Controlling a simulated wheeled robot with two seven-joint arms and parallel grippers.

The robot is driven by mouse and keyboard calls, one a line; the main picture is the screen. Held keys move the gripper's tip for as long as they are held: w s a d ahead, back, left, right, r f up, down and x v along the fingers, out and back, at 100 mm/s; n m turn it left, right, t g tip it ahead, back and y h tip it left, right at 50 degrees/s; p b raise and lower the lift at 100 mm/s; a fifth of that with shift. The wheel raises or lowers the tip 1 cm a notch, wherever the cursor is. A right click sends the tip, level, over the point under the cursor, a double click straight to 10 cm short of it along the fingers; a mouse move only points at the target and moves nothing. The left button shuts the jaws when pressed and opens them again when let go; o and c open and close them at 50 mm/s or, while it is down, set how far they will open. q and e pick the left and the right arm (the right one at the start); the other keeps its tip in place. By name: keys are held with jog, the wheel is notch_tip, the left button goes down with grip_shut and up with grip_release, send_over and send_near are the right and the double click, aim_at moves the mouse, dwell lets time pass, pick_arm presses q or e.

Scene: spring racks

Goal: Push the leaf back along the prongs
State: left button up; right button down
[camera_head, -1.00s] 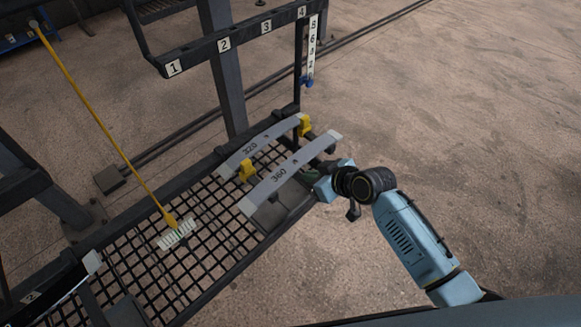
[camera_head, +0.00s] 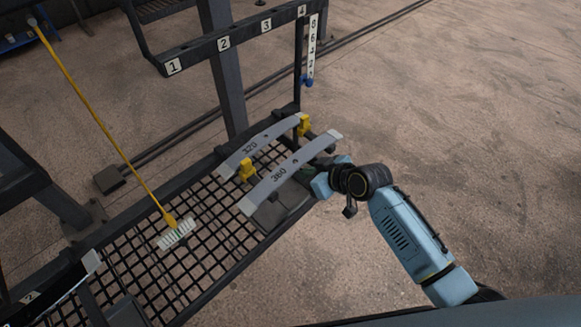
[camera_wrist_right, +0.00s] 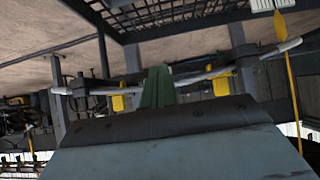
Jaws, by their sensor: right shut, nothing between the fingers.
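The grey leaf marked 360 (camera_head: 293,172) lies across the dark prongs at the near side of the rack. A second grey leaf marked 320 (camera_head: 262,143) is behind it. Yellow pieces (camera_head: 247,170) and (camera_head: 304,125) sit between the two leaves. My right gripper (camera_head: 312,176) is at the near side of the 360 leaf, near its right half. In the right wrist view its green fingers (camera_wrist_right: 157,87) are shut, empty, in front of a grey leaf (camera_wrist_right: 190,78). I cannot tell whether they touch it. My left gripper is not in view.
A black mesh shelf (camera_head: 215,225) extends left and below the leaves. A rail numbered 1 to 4 (camera_head: 245,38) and a dark post (camera_head: 228,90) stand behind. The floor at right is open.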

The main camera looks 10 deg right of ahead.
aim_at(295, 161)
jog(key=shift+w+a+b, duration=0.45)
jog(key=shift+w+a, duration=0.45)
jog(key=shift+w, duration=0.25)
jog(key=shift+w+a+b, duration=0.45)
jog(key=shift+w+a, duration=0.4)
jog(key=shift+w, duration=0.25)
jog(key=s+d+p, duration=0.3)
jog(key=s, duration=0.2)
jog(key=shift+d, duration=0.4)
jog(key=shift+f, duration=0.1)
